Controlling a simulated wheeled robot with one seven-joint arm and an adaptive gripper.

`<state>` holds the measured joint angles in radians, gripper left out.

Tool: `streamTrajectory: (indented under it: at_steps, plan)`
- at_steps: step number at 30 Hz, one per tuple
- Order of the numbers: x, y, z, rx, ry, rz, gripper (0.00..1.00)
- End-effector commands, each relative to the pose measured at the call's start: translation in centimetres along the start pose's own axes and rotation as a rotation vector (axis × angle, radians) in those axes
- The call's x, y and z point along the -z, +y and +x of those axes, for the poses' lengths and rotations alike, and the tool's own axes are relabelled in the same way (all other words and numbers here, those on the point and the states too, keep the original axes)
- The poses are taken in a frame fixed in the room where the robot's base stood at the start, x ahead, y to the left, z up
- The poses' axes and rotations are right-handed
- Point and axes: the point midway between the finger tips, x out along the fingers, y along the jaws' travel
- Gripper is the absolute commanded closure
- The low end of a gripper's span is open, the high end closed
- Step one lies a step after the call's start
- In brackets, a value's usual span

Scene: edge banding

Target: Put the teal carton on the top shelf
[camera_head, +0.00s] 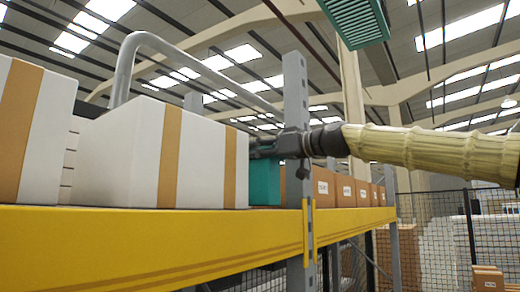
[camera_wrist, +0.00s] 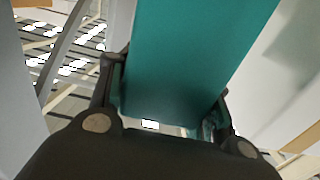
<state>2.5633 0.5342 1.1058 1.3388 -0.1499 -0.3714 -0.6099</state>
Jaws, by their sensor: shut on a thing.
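The teal carton (camera_head: 265,180) is on the yellow-edged shelf (camera_head: 150,240) in the head view, between a white carton with tan bands and the grey upright. My gripper (camera_head: 262,147) reaches in from the right, past the upright, and is shut on the carton near its top. In the wrist view the teal carton (camera_wrist: 190,65) fills the middle, between the two fingers of my gripper (camera_wrist: 165,110). The carton's lower part is hidden behind the shelf's yellow beam and the upright, so I cannot tell whether it touches the shelf.
A white carton with tan bands (camera_head: 205,160) stands left of the teal one, another (camera_head: 30,130) farther left. The grey upright (camera_head: 297,180) is close to my wrist. Several brown boxes (camera_head: 345,190) stand at right. A mesh fence (camera_head: 450,225) is behind.

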Motion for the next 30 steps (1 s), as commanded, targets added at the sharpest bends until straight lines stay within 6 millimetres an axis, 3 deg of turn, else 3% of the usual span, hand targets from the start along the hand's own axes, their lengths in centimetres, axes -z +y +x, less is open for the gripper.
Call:
streamTrajectory:
  at_steps: [15,16,19,30]
  plan:
    - [-0.95,-0.03,-0.03,0.0,0.001,0.0,1.0]
    - [-1.0,-0.02,-0.01,0.0,0.0,0.0,0.5]
    - [-0.93,-0.01,0.0,0.0,0.0,0.0,0.32]
    - [-0.77,-0.01,-0.01,0.0,0.0,0.0,0.3]
